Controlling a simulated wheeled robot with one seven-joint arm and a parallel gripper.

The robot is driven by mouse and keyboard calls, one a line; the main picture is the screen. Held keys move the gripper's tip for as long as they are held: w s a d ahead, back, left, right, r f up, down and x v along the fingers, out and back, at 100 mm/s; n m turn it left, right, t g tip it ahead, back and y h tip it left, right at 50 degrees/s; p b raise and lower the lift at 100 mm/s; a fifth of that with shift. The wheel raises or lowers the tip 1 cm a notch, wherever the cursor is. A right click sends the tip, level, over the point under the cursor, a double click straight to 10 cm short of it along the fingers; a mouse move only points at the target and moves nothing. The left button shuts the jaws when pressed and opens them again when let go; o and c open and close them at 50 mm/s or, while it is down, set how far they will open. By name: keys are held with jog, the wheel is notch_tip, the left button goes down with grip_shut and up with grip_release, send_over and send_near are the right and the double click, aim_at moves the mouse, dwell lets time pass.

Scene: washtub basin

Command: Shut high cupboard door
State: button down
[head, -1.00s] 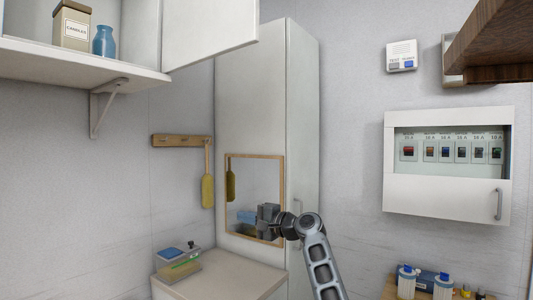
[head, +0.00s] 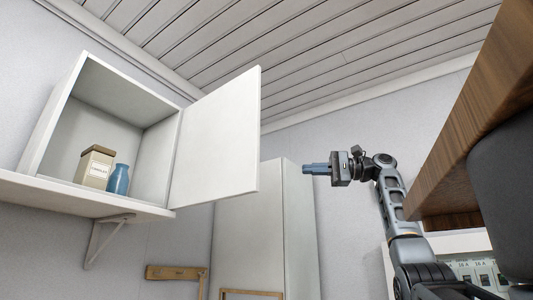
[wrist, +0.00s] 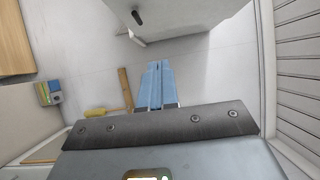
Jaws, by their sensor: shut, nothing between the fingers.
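The high cupboard (head: 63,110) is an open white box on the wall at the left of the head view. Its white door (head: 216,140) stands wide open, hinged at the cupboard's right side, with its inner face in view. My gripper (head: 305,169) is right of the door and apart from it in the picture, blue fingers together and empty, pointing left. In the wrist view, my fingers (wrist: 157,80) are closed. A pale panel with a dark knob, seemingly the door's outer face (wrist: 190,14), is at the top.
A beige canister (head: 95,168) and a blue jar (head: 118,180) stand inside the cupboard. A bracketed shelf (head: 80,198) runs beneath it. A tall cabinet (head: 262,235) stands behind. A wooden overhang (head: 470,110) is close at the right.

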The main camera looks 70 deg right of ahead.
notch_tip(320, 180, up, 3)
jog(key=s+a, duration=0.2)
jog(key=w+a+p, duration=0.2)
jog(key=w+a, duration=0.5)
jog(key=w, duration=0.4)
jog(key=shift+w+g, duration=0.2)
jog(key=shift+g, duration=0.1)
